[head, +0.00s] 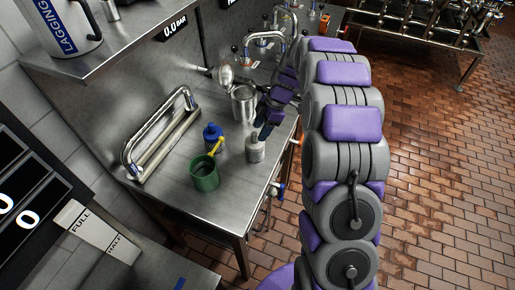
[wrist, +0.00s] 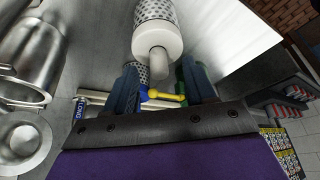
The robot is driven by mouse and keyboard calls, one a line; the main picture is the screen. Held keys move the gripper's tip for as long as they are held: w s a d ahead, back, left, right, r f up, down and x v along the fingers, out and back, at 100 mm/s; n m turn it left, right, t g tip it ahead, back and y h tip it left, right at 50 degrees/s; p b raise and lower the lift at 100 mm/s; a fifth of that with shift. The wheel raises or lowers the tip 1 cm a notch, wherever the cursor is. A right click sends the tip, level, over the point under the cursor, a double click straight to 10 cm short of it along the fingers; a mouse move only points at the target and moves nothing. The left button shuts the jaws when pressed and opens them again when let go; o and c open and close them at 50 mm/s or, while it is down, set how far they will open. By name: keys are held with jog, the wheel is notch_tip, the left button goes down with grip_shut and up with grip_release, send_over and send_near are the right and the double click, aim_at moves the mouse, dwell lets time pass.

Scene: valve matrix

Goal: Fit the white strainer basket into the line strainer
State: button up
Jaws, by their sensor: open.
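The white strainer basket (head: 255,150) stands on the steel bench, below my gripper (head: 268,128). In the wrist view the basket (wrist: 155,38) shows a perforated body, a white end cap and a small knob pointing towards me. My open gripper (wrist: 160,72) has one dark blue finger on each side of the knob; I cannot tell whether either touches it. The line strainer (head: 243,104) looks to be the open steel cylinder behind the basket. It also shows at the left of the wrist view (wrist: 32,45). A round steel lid (head: 225,75) is beside it.
A steel handrail-like bar (head: 160,130) runs along the wall side. Piping (head: 265,40) rises behind. The bench front left is clear.

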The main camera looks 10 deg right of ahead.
aim_at(253, 133)
jog(key=a+f, duration=0.1)
jog(key=a, duration=0.1)
jog(key=a+f, duration=0.1)
jog(key=f, duration=0.1)
jog(key=shift+w+a+f+b, duration=0.1)
jog(key=shift+a+f+b, duration=0.05)
jog(key=shift+a+b, duration=0.25)
jog(key=shift+d, duration=1)
jog(key=shift+c, duration=0.2)
jog(key=shift+d, duration=0.25)
jog(key=shift+c, duration=1.5)
jog(key=shift+a, duration=0.85)
jog(key=c, duration=0.4)
jog(key=shift+a, duration=0.15)
grip_shut()
jog(key=shift+d, duration=0.8)
